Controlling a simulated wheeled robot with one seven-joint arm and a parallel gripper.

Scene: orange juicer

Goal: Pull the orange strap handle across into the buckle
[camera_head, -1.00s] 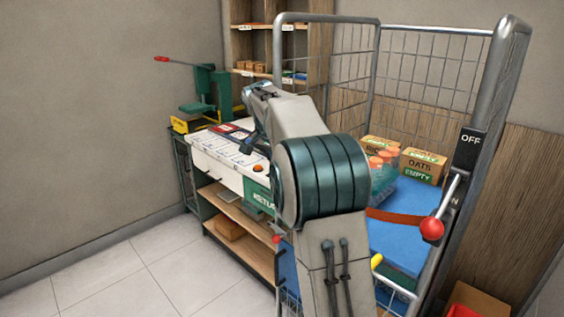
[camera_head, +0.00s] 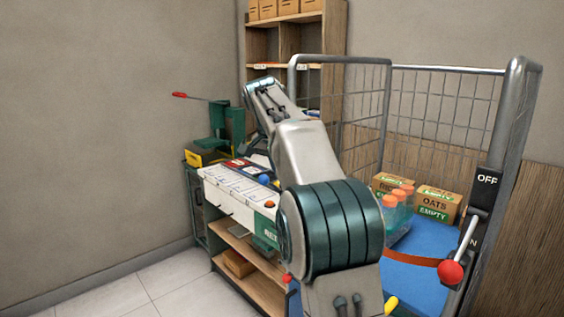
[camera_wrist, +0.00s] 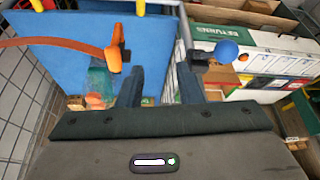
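The orange strap (camera_wrist: 50,43) runs from the left edge of the wrist view across a blue surface. It ends at an orange handle (camera_wrist: 115,50) with a dark piece on its right. In the head view the strap (camera_head: 415,259) crosses the blue load in the cage. My gripper (camera_wrist: 163,75) is open; its two dark fingers stand apart with nothing held between them. The handle shows just left of the left fingertip, outside the gap; I cannot tell whether they touch. My arm hides the gripper in the head view. I cannot make out the buckle for sure.
A wire cage (camera_head: 440,110) holds cartons (camera_head: 437,204) and orange-capped bottles (camera_head: 397,205). A red-knobbed OFF lever (camera_head: 451,271) is on its right post. A white-topped counter (camera_head: 235,188) with a blue ball (camera_head: 263,180) stands left. Floor (camera_head: 150,288) is clear at front left.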

